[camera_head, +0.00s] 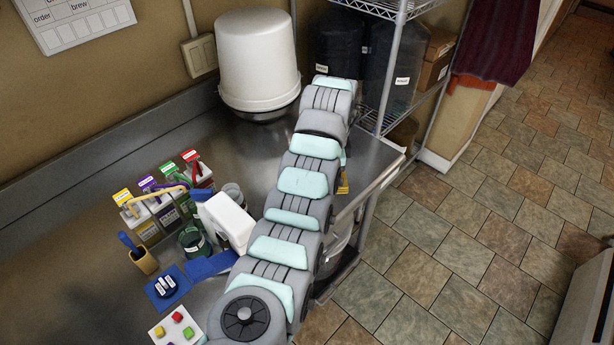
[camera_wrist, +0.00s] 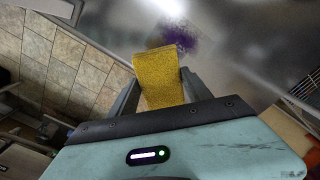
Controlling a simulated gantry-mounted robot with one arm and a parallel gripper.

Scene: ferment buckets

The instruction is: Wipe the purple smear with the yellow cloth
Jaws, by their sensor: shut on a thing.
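My gripper (camera_wrist: 160,84) is shut on the yellow cloth (camera_wrist: 163,62), which sticks out between its two fingers in the wrist view. The purple smear (camera_wrist: 184,39) lies on the shiny metal counter just beyond the cloth's far end. The cloth overlaps the smear's left edge in this view; I cannot tell whether it touches the counter. In the head view a small strip of the yellow cloth (camera_head: 343,183) shows at the right side of my arm, near the counter's right edge. My arm hides the smear and most of the gripper there.
A wire shelf (camera_head: 395,8) with dark containers stands behind. Tiled floor (camera_head: 450,240) lies right.

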